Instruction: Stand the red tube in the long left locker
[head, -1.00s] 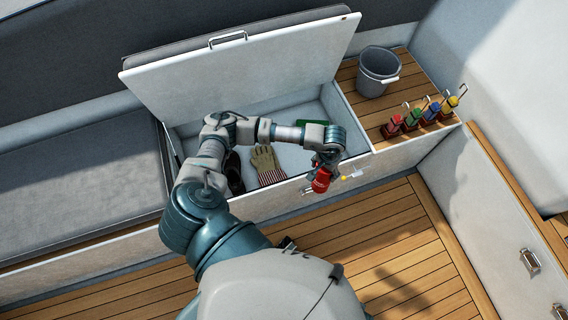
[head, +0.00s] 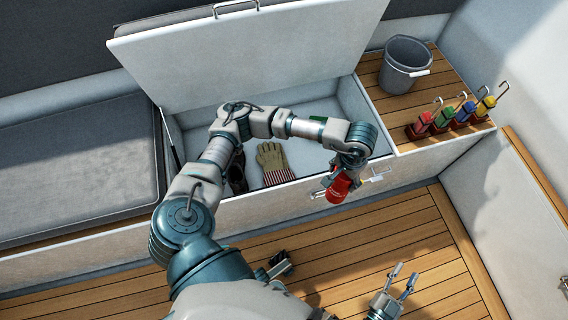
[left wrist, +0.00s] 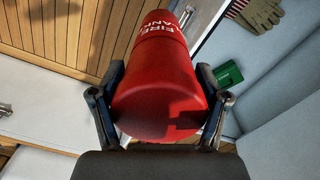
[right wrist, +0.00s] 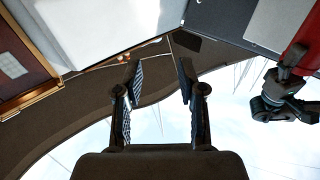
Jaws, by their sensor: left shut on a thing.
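The red tube (head: 339,187), with "FIRE" lettering in the left wrist view (left wrist: 155,75), is held in my left gripper (head: 345,176). That gripper is shut on it, one finger on each side. The tube is in front of the long locker's front wall (head: 258,207), near its right end. The locker is open with its white lid (head: 240,55) raised. My right gripper (head: 405,278) is open and empty above the floor. In the right wrist view the red tube (right wrist: 300,40) shows at the right edge.
In the locker lie a striped-cuff glove (head: 274,163), dark items partly hidden by my arm, and a green object (head: 318,119). A grey bucket (head: 405,64) and several coloured-handled items (head: 452,115) stand on the wooden top at right. A grey cushion (head: 75,165) lies left.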

